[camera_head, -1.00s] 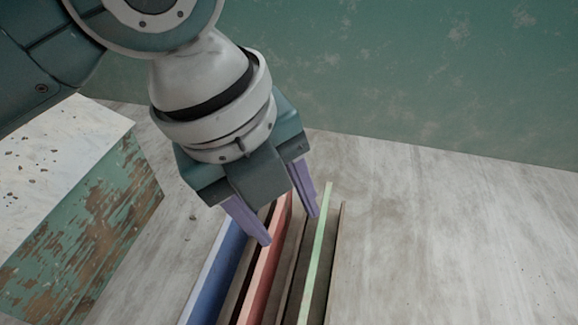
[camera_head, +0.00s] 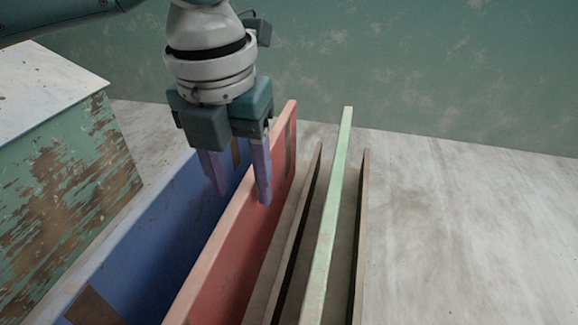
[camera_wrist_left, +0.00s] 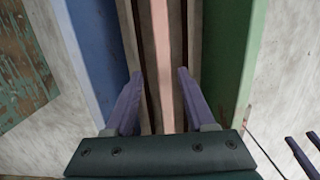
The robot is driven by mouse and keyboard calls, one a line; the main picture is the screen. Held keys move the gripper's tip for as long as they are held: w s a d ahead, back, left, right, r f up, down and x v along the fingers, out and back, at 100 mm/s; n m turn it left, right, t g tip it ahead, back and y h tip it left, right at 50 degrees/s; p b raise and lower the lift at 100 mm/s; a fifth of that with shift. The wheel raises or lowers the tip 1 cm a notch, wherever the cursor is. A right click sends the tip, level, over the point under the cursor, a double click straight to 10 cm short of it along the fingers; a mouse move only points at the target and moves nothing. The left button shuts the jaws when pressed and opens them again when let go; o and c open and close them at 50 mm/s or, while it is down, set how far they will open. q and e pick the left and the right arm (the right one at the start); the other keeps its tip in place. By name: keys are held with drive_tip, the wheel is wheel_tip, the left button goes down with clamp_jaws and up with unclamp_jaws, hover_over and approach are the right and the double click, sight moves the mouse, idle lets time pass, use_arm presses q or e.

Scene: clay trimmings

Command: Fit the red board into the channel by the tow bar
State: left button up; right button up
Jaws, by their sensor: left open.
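The red board (camera_head: 235,235) stands on edge as a long, thin wall, with the blue board (camera_head: 150,235) to its left. To its right are a brown rail (camera_head: 298,225), a pale green board (camera_head: 332,210) and another brown rail (camera_head: 361,230). My left gripper (camera_head: 240,198) is open and empty above the boards. In the left wrist view its fingers (camera_wrist_left: 157,72) are spread to either side of the red board's strip (camera_wrist_left: 164,45), with brown rails flanking it. Two purple fingers (camera_wrist_left: 298,140), apparently my right gripper's, show at the lower right; their opening is unclear. I cannot make out a tow bar.
A block with worn green paint and a pale top (camera_head: 60,150) stands at the left. A green wall (camera_head: 420,70) closes off the back. The grey surface (camera_head: 460,235) right of the boards is clear.

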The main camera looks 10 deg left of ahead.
sight(252, 225)
use_arm(q)
wheel_tip(252, 225, down, 3)
drive_tip(key=shift+w+d+r+b, duration=0.1)
drive_tip(key=shift+b, duration=0.6)
drive_tip(key=f+b, duration=0.4)
drive_tip(key=f, duration=0.1)
drive_tip(key=shift+d+f+b, duration=0.2)
drive_tip(key=shift+d+b, duration=0.05)
drive_tip(key=shift+b, duration=0.1)
drive_tip(key=shift+r, duration=0.15)
clamp_jaws()
